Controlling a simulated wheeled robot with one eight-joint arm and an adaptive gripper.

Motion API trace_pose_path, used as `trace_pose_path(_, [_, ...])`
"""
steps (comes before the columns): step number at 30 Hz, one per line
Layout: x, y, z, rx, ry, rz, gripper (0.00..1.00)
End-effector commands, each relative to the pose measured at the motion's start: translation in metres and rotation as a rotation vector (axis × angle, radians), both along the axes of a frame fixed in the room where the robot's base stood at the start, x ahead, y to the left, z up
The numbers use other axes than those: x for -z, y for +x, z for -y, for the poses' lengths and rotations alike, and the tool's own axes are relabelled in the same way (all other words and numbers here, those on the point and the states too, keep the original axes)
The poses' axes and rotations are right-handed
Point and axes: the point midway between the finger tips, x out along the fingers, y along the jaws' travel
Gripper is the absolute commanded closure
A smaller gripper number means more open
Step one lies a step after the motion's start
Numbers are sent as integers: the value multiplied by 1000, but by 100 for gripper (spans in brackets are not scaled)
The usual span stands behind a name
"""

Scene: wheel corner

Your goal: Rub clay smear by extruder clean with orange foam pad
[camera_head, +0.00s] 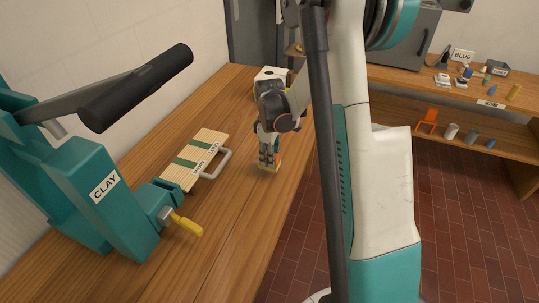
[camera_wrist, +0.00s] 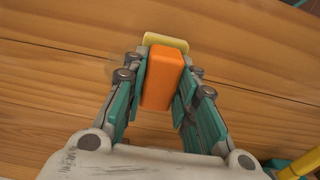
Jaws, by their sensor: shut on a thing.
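My gripper (camera_head: 268,158) points down over the wooden worktop, to the right of the teal extruder (camera_head: 95,180) labelled CLAY. In the wrist view my gripper (camera_wrist: 164,85) is shut on the orange foam pad (camera_wrist: 161,80), an orange block with a pale yellow layer at its far end. The yellow end is at or close to the wood; I cannot tell if it touches. I cannot make out the clay smear clearly in either view. The extruder's nozzle end has a yellow tip (camera_head: 186,224), apart from my gripper.
A slatted wooden board (camera_head: 197,158) with green bands and a grey handle (camera_head: 219,165) lies between the extruder and my gripper. The extruder's black-gripped lever (camera_head: 140,88) reaches over the worktop (camera_head: 225,225). The near right worktop is clear. A shelf (camera_head: 470,133) with small items stands far right.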

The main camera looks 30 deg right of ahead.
Motion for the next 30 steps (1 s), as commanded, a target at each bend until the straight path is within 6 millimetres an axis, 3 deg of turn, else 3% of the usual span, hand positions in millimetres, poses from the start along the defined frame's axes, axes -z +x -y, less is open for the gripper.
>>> trace_pose_path(30, [20,-1,0,0,0,0,93])
